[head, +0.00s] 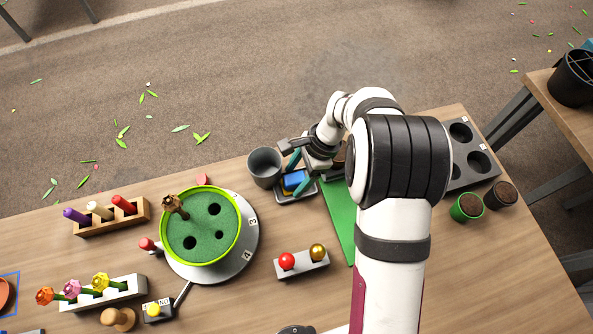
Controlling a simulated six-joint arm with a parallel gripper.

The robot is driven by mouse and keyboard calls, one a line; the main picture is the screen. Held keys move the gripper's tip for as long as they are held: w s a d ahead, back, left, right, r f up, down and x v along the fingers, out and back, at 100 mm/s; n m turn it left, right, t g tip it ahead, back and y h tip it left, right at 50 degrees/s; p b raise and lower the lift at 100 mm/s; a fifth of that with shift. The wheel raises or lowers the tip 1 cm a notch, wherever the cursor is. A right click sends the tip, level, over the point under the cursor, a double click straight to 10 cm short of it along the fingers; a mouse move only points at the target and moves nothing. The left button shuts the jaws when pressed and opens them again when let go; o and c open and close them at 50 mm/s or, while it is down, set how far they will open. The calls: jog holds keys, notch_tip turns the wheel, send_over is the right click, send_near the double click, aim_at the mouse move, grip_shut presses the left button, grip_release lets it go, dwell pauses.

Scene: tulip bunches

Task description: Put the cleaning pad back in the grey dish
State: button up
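The cleaning pad, a small blue and yellow block (294,181), shows at the grey dish (297,198), at the back of the table. It appears to lie within the dish's rim, but I cannot tell if it rests fully on the bottom. My gripper (301,170) is just above and right of the pad, with its two teal fingers spread apart. The fingers look clear of the pad, and part of the dish's right side is hidden by the gripper.
A grey cup (265,167) stands close left of the dish. A green mat (341,215) lies to the right, partly under my arm. A green-rimmed round planter (203,225) is at left, and a stand with red and gold balls (302,264) is in front.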

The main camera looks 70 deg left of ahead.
jog(key=s+v, duration=0.1)
jog(key=v, duration=1.5)
jog(key=shift+r, duration=0.2)
jog(key=shift+w, duration=0.1)
jog(key=w+d+r+m+t+y, duration=0.1)
jog(key=w+d+r, duration=0.3)
jog(key=w, duration=0.2)
jog(key=w+d+r+t+y, duration=0.2)
jog(key=w+d+r, duration=0.1)
jog(key=w+r, duration=0.15)
jog(key=w+d, duration=0.3)
jog(key=d, duration=0.5)
jog(key=s+d+f+m, duration=0.1)
jog(key=s+d, duration=0.2)
jog(key=d, duration=0.5)
jog(key=s+d+f+m, duration=0.1)
jog(key=s+d+m, duration=0.1)
jog(key=d, duration=0.6)
jog(key=s+d+f+m+t+h, duration=0.1)
jog(key=s+d, duration=0.4)
jog(key=d, duration=0.3)
jog(key=shift+s, duration=0.1)
